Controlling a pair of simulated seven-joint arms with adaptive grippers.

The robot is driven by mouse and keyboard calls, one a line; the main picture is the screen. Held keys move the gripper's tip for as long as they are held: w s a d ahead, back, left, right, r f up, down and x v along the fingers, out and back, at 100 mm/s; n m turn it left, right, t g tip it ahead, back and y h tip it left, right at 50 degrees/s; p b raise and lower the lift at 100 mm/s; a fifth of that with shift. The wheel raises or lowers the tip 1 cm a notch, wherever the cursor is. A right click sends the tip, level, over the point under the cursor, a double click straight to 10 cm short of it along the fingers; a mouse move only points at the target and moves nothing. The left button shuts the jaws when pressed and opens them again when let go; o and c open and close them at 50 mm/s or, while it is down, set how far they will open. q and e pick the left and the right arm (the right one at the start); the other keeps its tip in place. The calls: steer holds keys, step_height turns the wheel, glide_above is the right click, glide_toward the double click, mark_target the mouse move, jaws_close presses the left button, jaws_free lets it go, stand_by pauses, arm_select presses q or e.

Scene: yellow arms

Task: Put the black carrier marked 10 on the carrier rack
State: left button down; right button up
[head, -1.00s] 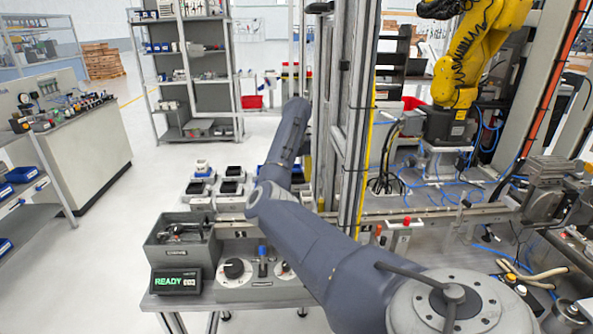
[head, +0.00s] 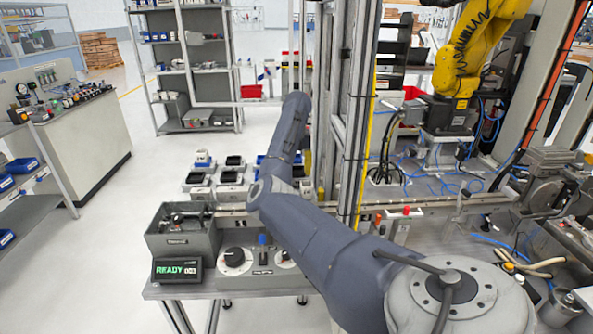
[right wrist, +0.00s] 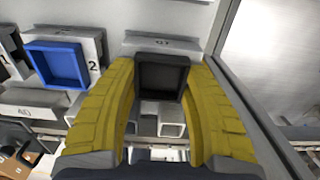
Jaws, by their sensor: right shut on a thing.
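In the right wrist view my right gripper (right wrist: 160,105) has its two yellow fingers on either side of a square black carrier (right wrist: 163,77) and is shut on it. No number can be read on the carrier itself. A pale grey holder (right wrist: 150,43) with a small dark label, too blurred to read surely, is right behind it. I cannot tell whether the carrier touches that holder. In the head view my right forearm hides most of this gripper and the held carrier. My left gripper is not in view.
A blue carrier (right wrist: 57,65) sits on a holder marked 2, left of the gripper. In the head view several black carriers (head: 229,177) stand on pale holders left of my arm. A metal post (head: 352,110) rises close on the right. A grey bin (head: 183,243) stands at the front left.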

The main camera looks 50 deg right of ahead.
steer(key=shift+f, duration=0.45)
steer(key=o, duration=1.4)
steer(key=shift+o, duration=0.2)
steer(key=shift+r, duration=3.5)
